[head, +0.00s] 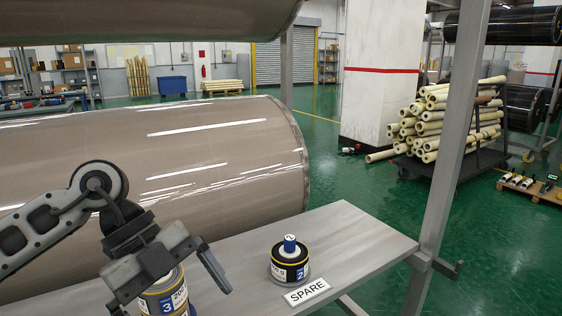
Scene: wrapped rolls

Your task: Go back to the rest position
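My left gripper (170,299) comes in from the left on a grey arm. Its two fingers are spread wide, and it hangs over a wrapped roll labelled 3 (173,302) at the bottom edge of the view. A gap shows between the right finger and the roll; contact on the other side is unclear. The lower part of this roll is cut off by the frame. A second roll (290,267), dark with yellow bands and a blue top marked 2, stands upright on the grey table (345,235), behind a SPARE sign (307,291). My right gripper is not in view.
A huge brown wrapped roll (230,150) lies just behind the table, with another above. A grey metal post (452,150) rises at the table's right corner. A cart of pale tubes (440,125) stands beyond. The table is bare right of the sign.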

